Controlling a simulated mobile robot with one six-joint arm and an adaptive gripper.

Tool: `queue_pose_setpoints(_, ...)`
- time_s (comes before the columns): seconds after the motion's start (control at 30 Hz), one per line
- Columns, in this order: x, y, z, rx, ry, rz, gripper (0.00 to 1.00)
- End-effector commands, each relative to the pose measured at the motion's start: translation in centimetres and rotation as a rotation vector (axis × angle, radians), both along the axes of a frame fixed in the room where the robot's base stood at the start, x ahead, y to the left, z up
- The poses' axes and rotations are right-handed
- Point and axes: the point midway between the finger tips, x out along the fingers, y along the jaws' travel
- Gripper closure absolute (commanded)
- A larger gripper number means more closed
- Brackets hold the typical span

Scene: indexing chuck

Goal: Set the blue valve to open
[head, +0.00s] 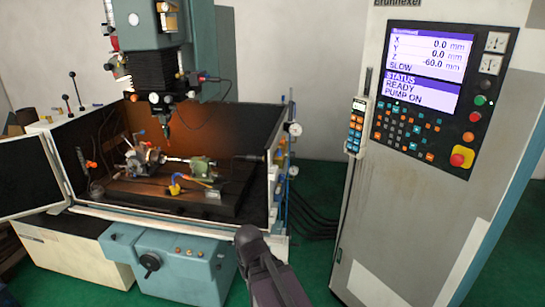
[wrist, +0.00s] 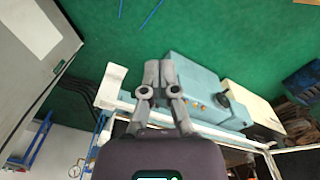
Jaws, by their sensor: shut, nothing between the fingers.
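My gripper (wrist: 158,72) shows in the wrist view with its two grey fingers together and nothing between them. It is in the air, with the green floor and the teal machine base beyond it. In the head view, blue pipes and small blue fittings (head: 293,171) run down the right side of the machine enclosure, below a round gauge (head: 295,129). A blue valve may be among them, but it is too small to tell, and its setting cannot be read. My dark arm shows at the bottom centre of the head view, left of these fittings in part and apart from them.
The open-fronted machine enclosure holds a chuck (head: 143,158) on a dark bed, under a spindle head (head: 163,95). A tall control cabinet (head: 385,225) stands at the right; its screen reads READY, PUMP ON. Black hoses (head: 315,222) cross the green floor between them.

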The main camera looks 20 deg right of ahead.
Motion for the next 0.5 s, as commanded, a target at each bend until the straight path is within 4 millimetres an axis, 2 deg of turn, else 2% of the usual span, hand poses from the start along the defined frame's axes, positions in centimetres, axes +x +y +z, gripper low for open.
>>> queue_pose_setpoints(0.33,0.3,-0.2,0.0,-0.008,-0.008,-0.002,1.0)
queue_pose_setpoints(0.5,2.2,-1.5,0.1,-0.068,-0.06,-0.005,1.0)
